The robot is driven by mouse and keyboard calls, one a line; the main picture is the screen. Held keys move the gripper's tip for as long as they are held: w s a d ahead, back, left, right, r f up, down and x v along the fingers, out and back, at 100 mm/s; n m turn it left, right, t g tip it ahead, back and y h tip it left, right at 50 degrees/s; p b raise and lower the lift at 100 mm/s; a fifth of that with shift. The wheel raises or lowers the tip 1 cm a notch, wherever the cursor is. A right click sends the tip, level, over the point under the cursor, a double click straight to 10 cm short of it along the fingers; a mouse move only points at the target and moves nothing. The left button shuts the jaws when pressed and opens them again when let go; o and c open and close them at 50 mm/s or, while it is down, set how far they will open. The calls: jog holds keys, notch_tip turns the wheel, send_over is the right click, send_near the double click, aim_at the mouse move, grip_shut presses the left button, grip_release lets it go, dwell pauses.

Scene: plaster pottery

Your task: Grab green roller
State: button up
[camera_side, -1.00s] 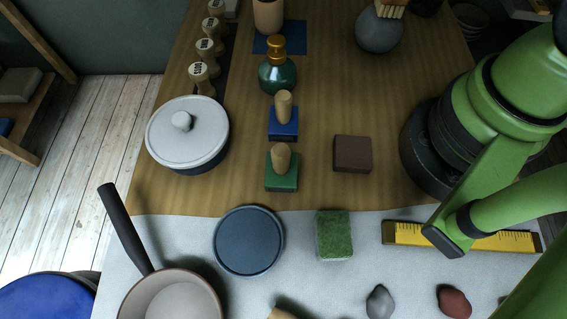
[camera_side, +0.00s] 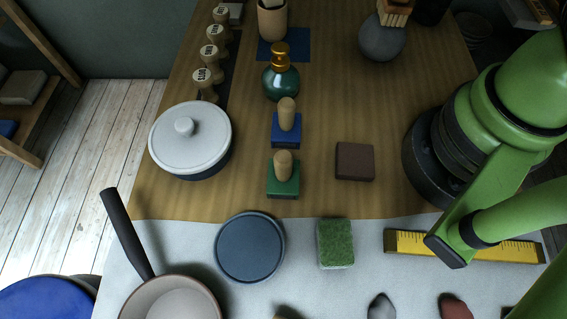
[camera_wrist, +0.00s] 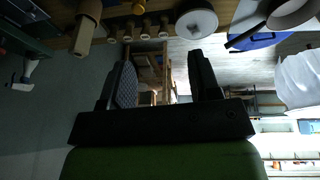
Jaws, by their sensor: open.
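The green piece that best matches the roller is a green block (camera_side: 283,185) with an upright wooden knob handle (camera_side: 283,163). It stands on the wooden table in the side view, just in front of a similar blue block (camera_side: 286,137). No plain roller shape shows on it. My gripper (camera_wrist: 164,72) shows in the wrist view with its two dark fingers apart and nothing between them. It is outside the side view, where only my arm shows at the right. I cannot make out the green block in the wrist view.
A lidded pot (camera_side: 190,140) stands left of the green block and a brown block (camera_side: 355,161) right of it. A green bottle (camera_side: 281,83) stands behind. A dark round lid (camera_side: 250,247), a green sponge (camera_side: 335,243), a pan (camera_side: 172,300) and a yellow ruler (camera_side: 410,242) lie in front.

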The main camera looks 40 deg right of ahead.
jog(key=a+f+n+g+h, duration=0.2)
jog(key=a+f+n, duration=0.65)
jog(key=n, duration=1.15)
send_over(283, 157)
jog(key=s, duration=0.1)
jog(key=shift+h, duration=0.4)
notch_tip(283, 157, down, 5)
jog(key=shift+f, duration=0.1)
notch_tip(283, 157, down, 4)
jog(key=shift+w+d+r, duration=0.1)
jog(key=shift+d+r, duration=0.05)
jog(key=shift+r, duration=0.1)
jog(key=shift+w+f, duration=0.25)
jog(key=shift+f, duration=1.35)
jog(key=shift+w+f, duration=0.2)
jog(key=shift+f, duration=1.35)
jog(key=c, duration=1)
jog(key=shift+r, duration=0.1)
jog(key=shift+c, duration=0.2)
